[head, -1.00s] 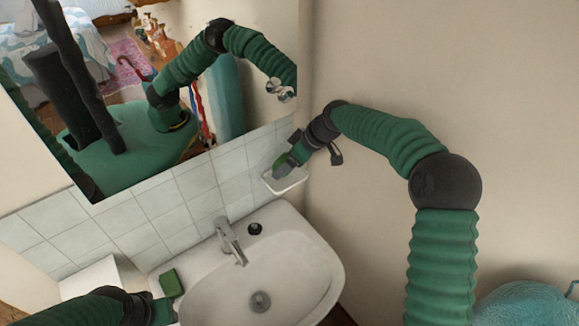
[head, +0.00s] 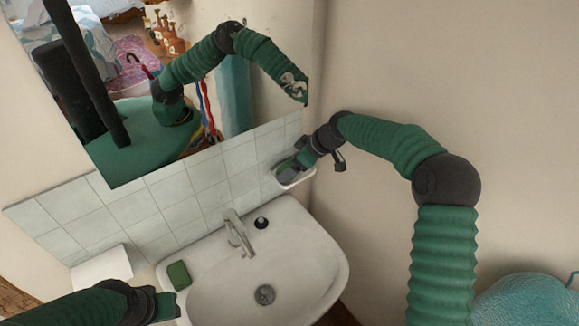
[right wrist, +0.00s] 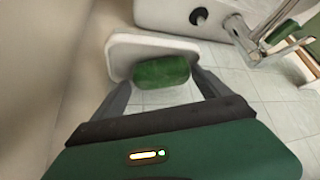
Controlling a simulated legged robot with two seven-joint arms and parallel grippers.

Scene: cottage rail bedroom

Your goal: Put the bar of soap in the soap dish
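The bar of soap (right wrist: 162,72) is green and rounded. In the right wrist view it sits between the fingertips of my right gripper (right wrist: 162,78), which meet its two ends. The white soap dish (right wrist: 122,48) lies just beneath and behind it. In the head view the soap dish (head: 296,184) is on the tiled wall in the corner, and my right gripper (head: 292,166) is down at it, largely hiding the soap. Whether the soap rests on the dish floor is hard to tell. My left gripper (head: 168,307) is at the sink's left front edge, its fingers unclear.
A white sink (head: 325,262) with a faucet (head: 238,233) and a dark round item (head: 261,223) stands below the dish. A green block (head: 178,275) lies on the sink's left rim near my left gripper. A mirror (head: 215,100) hangs above the tiles; a bare wall is at right.

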